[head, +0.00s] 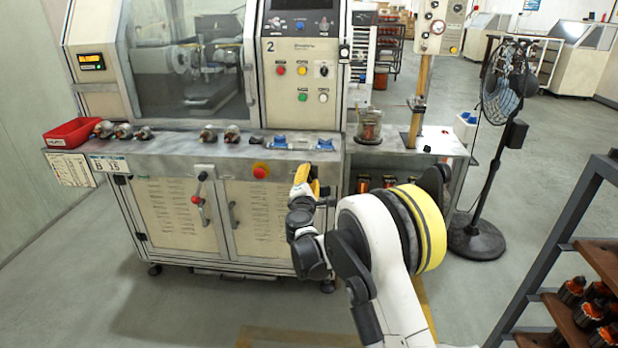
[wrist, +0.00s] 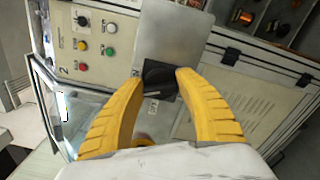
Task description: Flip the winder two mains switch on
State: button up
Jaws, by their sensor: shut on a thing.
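The winder (head: 185,60) marked 2 stands at the back left, with its button panel facing me. In the wrist view a black rotary switch (wrist: 159,75) sits on a plain grey plate (wrist: 180,30) on the machine. My gripper (wrist: 161,82) has its yellow fingertips on both sides of this knob and is shut on it. In the head view my gripper (head: 305,180) is at the front right corner of the winder, below the bench edge. The knob is hidden there, and its pointer setting cannot be read clearly.
A red bin (head: 72,133) and several armatures lie on the winder's bench. A fan (head: 500,95) stands to the right, and a rack (head: 575,245) is at the near right. The floor between is clear.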

jog(key=m, duration=0.4)
jog(key=shift+m, duration=0.4)
dwell(0.4)
jog(key=o, duration=1.2)
jog(key=shift+f, duration=0.1)
jog(key=s, duration=1.2)
jog(key=shift+a, duration=0.2)
jog(key=shift+d, duration=0.1)
